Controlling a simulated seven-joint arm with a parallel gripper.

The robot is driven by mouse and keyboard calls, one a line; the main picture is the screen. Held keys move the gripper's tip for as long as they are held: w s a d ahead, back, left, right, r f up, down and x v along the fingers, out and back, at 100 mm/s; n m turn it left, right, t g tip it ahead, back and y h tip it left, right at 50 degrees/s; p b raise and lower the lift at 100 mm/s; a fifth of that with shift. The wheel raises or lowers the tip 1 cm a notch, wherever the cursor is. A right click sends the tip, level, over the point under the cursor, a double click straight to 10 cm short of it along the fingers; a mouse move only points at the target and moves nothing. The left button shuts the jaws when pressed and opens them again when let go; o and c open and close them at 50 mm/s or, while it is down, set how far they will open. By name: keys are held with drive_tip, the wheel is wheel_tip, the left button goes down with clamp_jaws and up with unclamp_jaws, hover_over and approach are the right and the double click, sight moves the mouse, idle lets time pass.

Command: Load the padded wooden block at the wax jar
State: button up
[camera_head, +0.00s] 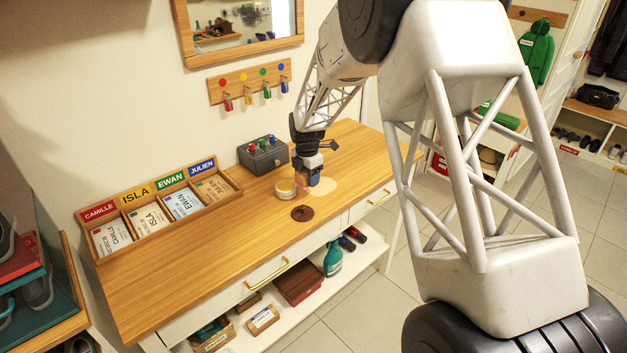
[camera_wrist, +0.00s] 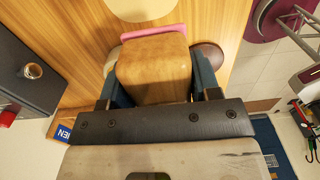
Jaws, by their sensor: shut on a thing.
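The padded wooden block (camera_wrist: 153,75) is a tan block with a pink pad (camera_wrist: 155,32) along its far end in the wrist view. My gripper (camera_head: 308,180) is shut on the block, with a blue finger on each side of it. The wax jar (camera_head: 285,190), a low round jar with yellow wax, stands on the bench just left of my gripper. In the wrist view a pale rim beside the block seems to be the jar, mostly hidden. I cannot tell whether the pad touches anything.
A brown round lid (camera_head: 302,212) lies in front of the jar. A pale round patch (camera_head: 325,187) lies to the right. A grey box with coloured knobs (camera_head: 263,155) stands behind. A named card tray (camera_head: 160,209) is at left. The bench front (camera_head: 215,262) is clear.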

wheel_tip(320, 180, up, 4)
hover_over(286, 186)
drive_tip(key=shift+a+r, duration=0.1)
drive_tip(key=shift+f, duration=0.25)
drive_tip(key=shift+f, duration=2.75)
drive_tip(key=shift+f, duration=0.7)
idle(1.1)
drive_tip(key=shift+r, duration=0.2)
drive_tip(key=shift+w+r, duration=0.1)
drive_tip(key=shift+r, duration=3.35)
